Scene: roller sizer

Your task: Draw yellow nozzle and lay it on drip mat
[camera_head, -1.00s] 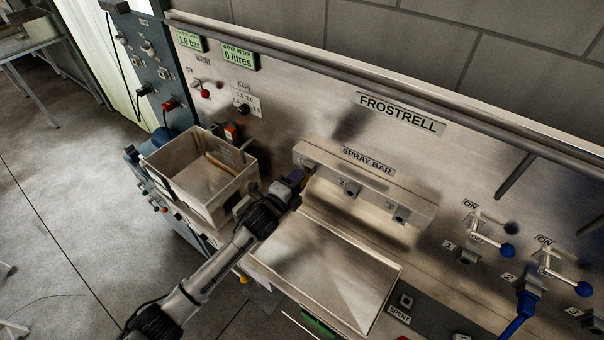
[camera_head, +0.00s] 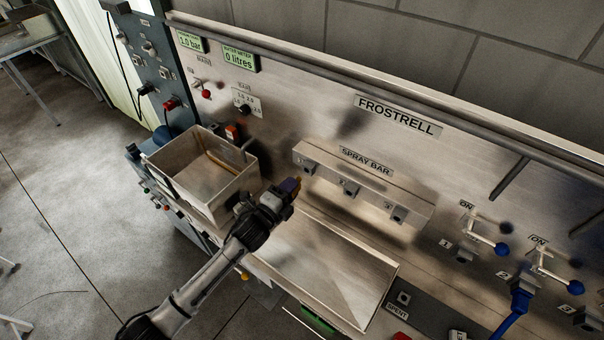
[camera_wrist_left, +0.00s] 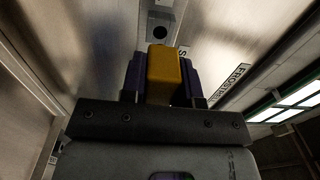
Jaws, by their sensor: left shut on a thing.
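The yellow nozzle (camera_wrist_left: 165,73) is a yellow block between the two purple fingers of my left gripper (camera_wrist_left: 160,78) in the wrist view. My left gripper (camera_head: 287,188) is shut on it in the head view, where a little yellow shows at the tip. It is in front of and apart from the left end of the spray bar (camera_head: 365,185), over the upper left edge of the metal tray (camera_head: 392,285). The bar's left socket (camera_head: 308,167) shows clear of the gripper. I cannot tell which surface is the drip mat. My right gripper is not in view.
A deep metal bin (camera_head: 215,205) stands left of the gripper. The steel panel rises behind the bar. Levers with blue knobs (camera_head: 502,249) and a blue hose (camera_head: 517,315) are at the right. A dark surface (camera_head: 432,312) lies right of the tray.

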